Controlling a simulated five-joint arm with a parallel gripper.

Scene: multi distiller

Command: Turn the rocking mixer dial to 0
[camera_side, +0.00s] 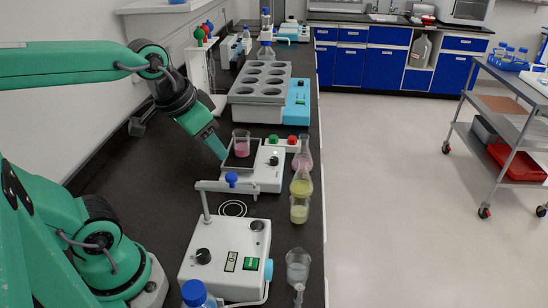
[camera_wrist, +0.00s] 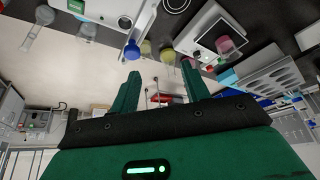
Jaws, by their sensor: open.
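My gripper (camera_side: 216,146) hangs at the left edge of a white device with a dark top plate (camera_side: 240,157). In the wrist view my gripper (camera_wrist: 160,84) has its two green fingers apart with nothing between them. A beaker of pink liquid (camera_side: 241,146) stands on the plate. A small knob (camera_side: 273,161) is on that device's right side. A nearer white device (camera_side: 225,257) has a black dial (camera_side: 203,256), a green switch (camera_side: 251,263) and a blue-knobbed arm (camera_side: 231,179). I cannot tell which is the rocking mixer, and no dial reading is legible.
A grey block with round wells (camera_side: 262,81) stands behind. The black bench left of the devices is mostly bare.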

